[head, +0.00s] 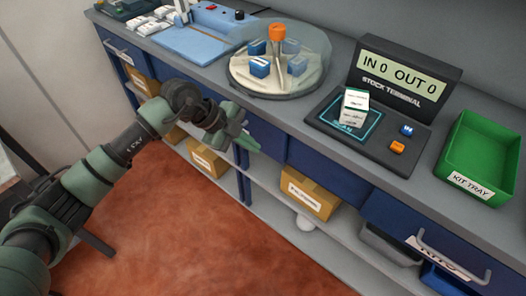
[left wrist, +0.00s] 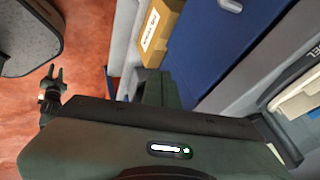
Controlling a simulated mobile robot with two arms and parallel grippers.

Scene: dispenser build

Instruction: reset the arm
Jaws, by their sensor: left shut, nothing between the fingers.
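My left arm reaches in from the left in the head view. My left gripper (head: 246,142) is shut and empty, in front of the counter's blue drawers and above the lower shelf. It touches no object that I can make out. In the left wrist view the gripper's dark body fills the lower part, with blue drawer fronts and a shelf box beyond. A small dark two-pronged part (left wrist: 52,76) at the left of that view may be my right gripper; it is too small to tell its state.
On the counter stand a blue-based machine (head: 195,42), a round clear-walled dispenser (head: 243,78) with blue blocks, and a stock terminal (head: 408,76) reading IN 0 OUT 0. A white-and-green box (head: 355,100) sits on its scan pad. A green kit tray (head: 455,165) looks empty.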

